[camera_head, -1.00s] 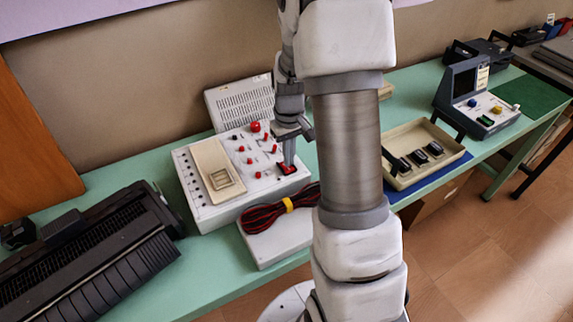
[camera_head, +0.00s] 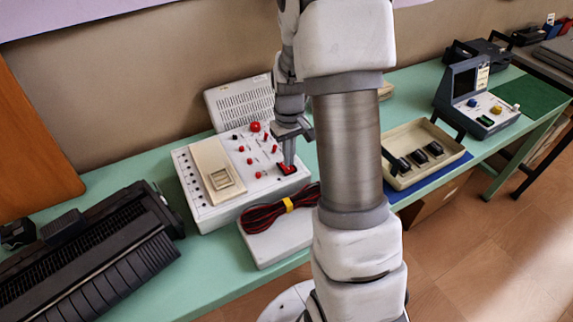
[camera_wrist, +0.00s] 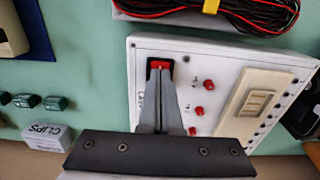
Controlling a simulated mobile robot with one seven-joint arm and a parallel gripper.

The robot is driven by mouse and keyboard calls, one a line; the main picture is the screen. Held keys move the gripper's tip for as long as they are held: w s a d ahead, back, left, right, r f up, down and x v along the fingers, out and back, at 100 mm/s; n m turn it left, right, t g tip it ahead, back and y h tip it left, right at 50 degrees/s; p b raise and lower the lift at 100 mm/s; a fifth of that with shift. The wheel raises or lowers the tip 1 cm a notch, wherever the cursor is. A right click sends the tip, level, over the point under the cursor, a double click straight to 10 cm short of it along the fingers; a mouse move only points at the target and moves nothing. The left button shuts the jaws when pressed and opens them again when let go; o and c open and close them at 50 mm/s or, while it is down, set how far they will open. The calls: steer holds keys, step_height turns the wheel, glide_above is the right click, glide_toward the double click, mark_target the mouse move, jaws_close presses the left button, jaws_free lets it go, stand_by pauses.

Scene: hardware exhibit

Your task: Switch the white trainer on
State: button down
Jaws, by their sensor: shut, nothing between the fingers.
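The white trainer (camera_head: 230,205) is a white box on the green table, with red knobs, a beige panel and a row of small sockets on its face. Its red rocker switch in a black frame (camera_head: 287,170) is at the near right corner of the face. In the wrist view the red switch (camera_wrist: 159,64) shows just beyond my fingertips. My gripper (camera_head: 289,160) is shut and empty, pointing down with its tips at the switch; it also shows in the wrist view (camera_wrist: 160,75). The tips hide part of the switch, and I cannot tell its position or whether they touch.
A bundle of red and black cable (camera_head: 275,212) with a yellow tie lies on a white box in front of the trainer. A black printer-like machine (camera_head: 95,255) is at left. A beige tray (camera_head: 455,150) with dark items and a grey instrument (camera_head: 470,95) stand at right.

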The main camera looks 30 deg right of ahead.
steer(key=shift+f+b, duration=0.65)
steer(key=shift+f, duration=0.3)
stand_by(0.6)
steer(key=shift+r, duration=0.1)
steer(key=shift+r+p, duration=2.6)
steer(key=shift+r, duration=0.9)
step_height(320, 180, up, 8)
steer(key=f+t, duration=0.1)
glide_above(289, 169)
steer(key=s+a, duration=0.2)
steer(key=a, duration=0.2)
steer(key=s+a+r+t, duration=0.3)
steer(key=s+a+r, duration=0.3)
steer(key=s+r, duration=0.4)
steer(key=s+a+r+t, duration=0.1)
steer(key=s+a+r, duration=0.1)
steer(key=s, duration=0.4)
steer(key=shift+s+a+r+t, duration=0.25)
steer(key=shift+s+r+t, duration=0.05)
steer(key=shift+r, duration=0.45)
